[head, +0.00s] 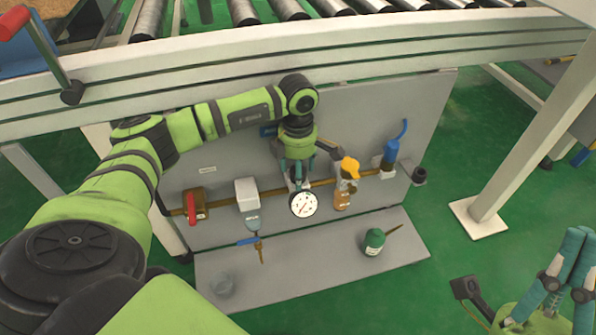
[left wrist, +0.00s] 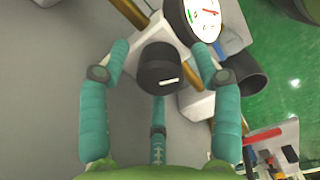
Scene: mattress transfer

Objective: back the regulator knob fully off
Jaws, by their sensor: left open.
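The regulator knob (left wrist: 160,68) is a dark cylinder with a white mark on its end, seen in the left wrist view. My left gripper (left wrist: 163,62) is open, with its teal fingers spread around the knob; I see clear gaps at the sides. A white gauge (left wrist: 203,18) with a red needle sits just beyond the knob. The gauge also shows in the head view (head: 303,204), just below my left gripper (head: 298,178), which hides the knob there. My right gripper (head: 580,240) is at the lower right, away from the panel; its finger gap is unclear.
A grey panel (head: 390,105) carries a brass pipe with a red-handled valve (head: 192,207), a white filter unit (head: 246,194), a yellow-capped unit (head: 349,168) and a blue fitting (head: 390,153). A green container (head: 374,242) stands on the lower shelf (head: 310,266). A conveyor frame (head: 400,48) runs above.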

